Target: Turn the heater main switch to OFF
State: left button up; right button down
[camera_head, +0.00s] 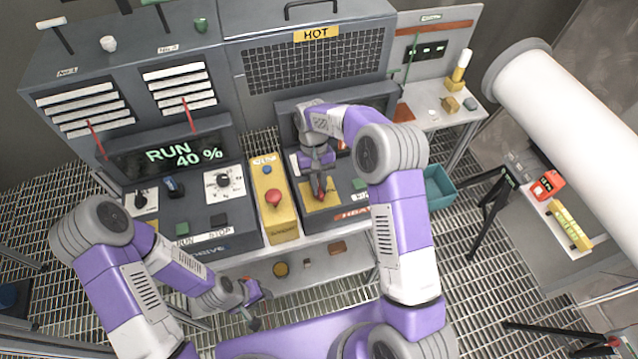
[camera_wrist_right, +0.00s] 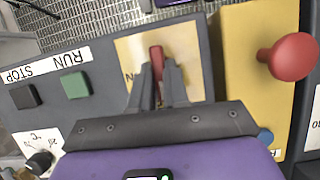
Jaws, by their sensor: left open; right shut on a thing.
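The heater main switch is a red handle on a pale yellow plate. In the right wrist view the handle (camera_wrist_right: 157,62) stands between my right gripper's fingers (camera_wrist_right: 160,85), which are shut on it. A letter N shows at the plate's left edge; the rest of the lettering is hidden by the fingers. In the head view my right gripper (camera_head: 319,188) reaches down onto the plate on the heater panel (camera_head: 345,200), left of a green button (camera_head: 360,185). My left gripper (camera_head: 252,295) is open and empty, low in front of the lower shelf.
A yellow box with a red mushroom button (camera_head: 273,197) stands left of the heater panel. The drive panel (camera_head: 200,215) has a knob and RUN and STOP buttons, under a display reading RUN 40 %. A HOT sign (camera_head: 316,34) is above the mesh. A teal bin (camera_head: 438,188) sits right.

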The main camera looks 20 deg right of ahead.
jog(key=shift+s+f+n, duration=0.1)
jog(key=shift+f+n, duration=0.05)
jog(key=shift+n, duration=0.15)
dwell(0.4)
jog(key=c, duration=1.1)
grip_release()
jog(key=shift+v, duration=3.85)
